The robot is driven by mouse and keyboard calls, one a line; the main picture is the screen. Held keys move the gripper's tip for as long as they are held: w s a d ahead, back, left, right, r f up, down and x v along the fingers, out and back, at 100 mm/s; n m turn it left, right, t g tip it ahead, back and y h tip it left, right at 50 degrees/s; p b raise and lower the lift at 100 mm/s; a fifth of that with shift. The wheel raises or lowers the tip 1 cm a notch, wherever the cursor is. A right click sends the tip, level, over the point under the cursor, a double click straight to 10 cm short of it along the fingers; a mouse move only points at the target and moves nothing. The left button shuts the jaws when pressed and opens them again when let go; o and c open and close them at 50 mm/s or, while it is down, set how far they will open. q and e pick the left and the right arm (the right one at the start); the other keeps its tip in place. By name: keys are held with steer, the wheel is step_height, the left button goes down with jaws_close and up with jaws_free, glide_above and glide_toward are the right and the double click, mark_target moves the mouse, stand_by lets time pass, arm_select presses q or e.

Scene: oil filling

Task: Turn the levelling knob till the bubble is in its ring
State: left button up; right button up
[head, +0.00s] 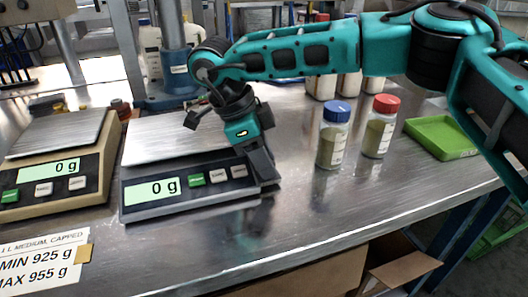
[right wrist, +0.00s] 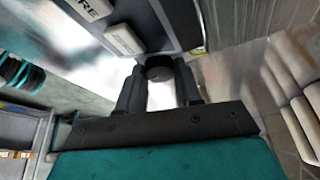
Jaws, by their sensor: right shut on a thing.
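A dark grey scale (head: 200,210) stands in the middle of the metal bench. Its display (head: 152,190) reads 0 g. My right gripper (head: 265,183) points down at the scale's front right corner. In the right wrist view a dark round knob (right wrist: 160,68) sits between the two fingertips at the scale's edge, and the gripper (right wrist: 160,82) is shut on it. The knob is hidden behind the fingers in the head view. I cannot make out a bubble or its ring in either view. My left gripper is not in view.
A beige scale (head: 60,165), also reading 0 g, stands at the left. A blue-capped jar (head: 333,140), a red-capped jar (head: 379,130) and a green tray (head: 442,137) stand to the right. A label card (head: 40,262) lies at the front left.

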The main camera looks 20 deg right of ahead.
steer(key=shift+m+g, duration=0.3)
steer(key=shift+m, duration=0.3)
steer(key=o, duration=1)
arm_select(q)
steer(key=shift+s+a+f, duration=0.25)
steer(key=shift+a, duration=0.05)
arm_select(e)
steer(key=shift+o, duration=0.2)
arm_select(q)
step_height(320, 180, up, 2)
steer(key=p, duration=0.3)
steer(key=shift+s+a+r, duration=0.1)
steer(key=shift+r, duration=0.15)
arm_select(e)
steer(key=v, duration=1.3)
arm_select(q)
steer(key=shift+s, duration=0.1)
arm_select(e)
steer(key=shift+s+f, duration=0.1)
